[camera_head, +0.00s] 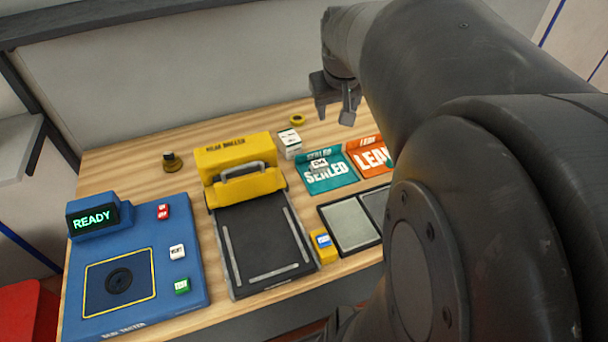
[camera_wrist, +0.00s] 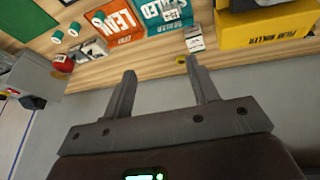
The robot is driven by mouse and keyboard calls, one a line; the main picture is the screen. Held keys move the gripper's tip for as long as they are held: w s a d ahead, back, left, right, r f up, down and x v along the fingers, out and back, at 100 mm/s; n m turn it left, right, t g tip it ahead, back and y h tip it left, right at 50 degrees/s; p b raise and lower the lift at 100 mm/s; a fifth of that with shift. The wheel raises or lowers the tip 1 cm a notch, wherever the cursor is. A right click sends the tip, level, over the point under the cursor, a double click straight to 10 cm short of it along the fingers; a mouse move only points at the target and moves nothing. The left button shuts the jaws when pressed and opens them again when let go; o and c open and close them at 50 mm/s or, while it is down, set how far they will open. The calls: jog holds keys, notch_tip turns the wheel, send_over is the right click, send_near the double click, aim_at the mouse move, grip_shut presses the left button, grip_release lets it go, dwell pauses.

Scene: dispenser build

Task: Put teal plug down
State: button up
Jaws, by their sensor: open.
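Two small teal-topped cylinders, which may be teal plugs, stand on the table at the upper left of the wrist view: one teal plug (camera_wrist: 74,28) and another teal piece (camera_wrist: 57,37) beside it. I cannot tell which is the task's plug; neither shows in the head view, where my arm covers that side.
A teal SEALED tray (camera_head: 327,181) and orange LEAK tray (camera_head: 368,157) lie near a yellow film roller (camera_head: 238,162). A white box (camera_head: 290,143), yellow ring (camera_head: 297,119) and brass-coloured knob (camera_head: 172,162) stand toward the back. A blue tester (camera_head: 180,230) reads READY. A red round thing (camera_wrist: 64,63) is near the teal pieces.

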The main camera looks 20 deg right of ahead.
jog(key=s+a+f+n+t+y, duration=0.1)
jog(key=s+a+f+y, duration=0.1)
jog(key=s+a, duration=1.1)
jog(key=s, duration=0.3)
